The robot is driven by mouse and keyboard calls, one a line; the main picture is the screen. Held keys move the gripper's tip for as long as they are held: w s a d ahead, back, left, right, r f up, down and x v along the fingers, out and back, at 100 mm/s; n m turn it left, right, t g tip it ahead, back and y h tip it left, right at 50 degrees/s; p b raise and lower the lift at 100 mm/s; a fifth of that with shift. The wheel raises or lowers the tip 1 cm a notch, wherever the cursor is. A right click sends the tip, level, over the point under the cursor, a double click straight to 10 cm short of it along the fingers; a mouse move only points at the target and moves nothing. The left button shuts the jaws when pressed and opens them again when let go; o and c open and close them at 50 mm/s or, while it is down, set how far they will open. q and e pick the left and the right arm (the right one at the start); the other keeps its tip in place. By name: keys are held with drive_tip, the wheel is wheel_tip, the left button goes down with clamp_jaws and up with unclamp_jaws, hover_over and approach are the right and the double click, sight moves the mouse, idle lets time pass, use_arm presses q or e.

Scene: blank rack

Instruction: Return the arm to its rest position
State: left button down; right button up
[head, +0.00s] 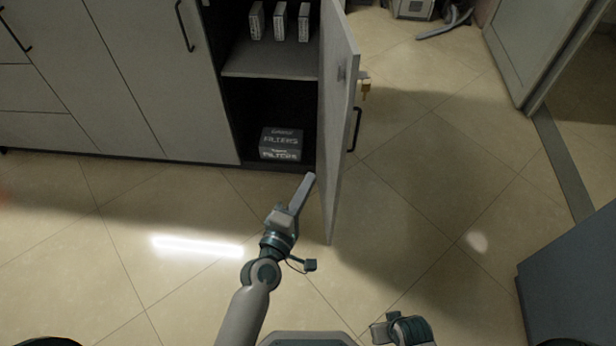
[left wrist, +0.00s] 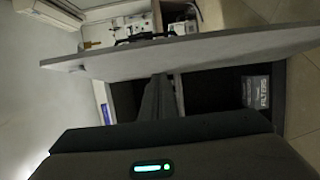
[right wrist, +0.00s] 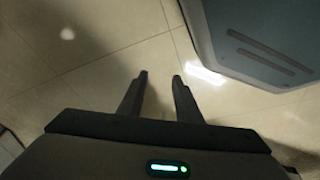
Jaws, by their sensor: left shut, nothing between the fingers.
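My left gripper (head: 309,178) is shut and empty. It reaches forward in front of the open cabinet, its tip close to the inner side of the open door (head: 334,120); I cannot tell whether they touch. In the left wrist view my left gripper's fingers (left wrist: 160,78) are together, with the door (left wrist: 190,58) crossing just beyond them. My right gripper (right wrist: 160,76) is open and empty above the floor, its two fingers apart. In the head view only part of my right arm shows at the bottom edge.
A dark box marked FILTERS (head: 281,145) sits in the lower compartment. Several small boxes (head: 280,22) stand on the shelf (head: 270,62) above it. The door carries a dark handle (head: 355,130) and a key (head: 365,88). A blue-grey block (head: 575,275) stands at right. Floor (head: 430,220) between is clear.

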use_arm(q)
drive_tip(key=shift+f, duration=0.1)
use_arm(e)
drive_tip(key=shift+s+f, duration=0.2)
drive_tip(key=shift+s, duration=0.1)
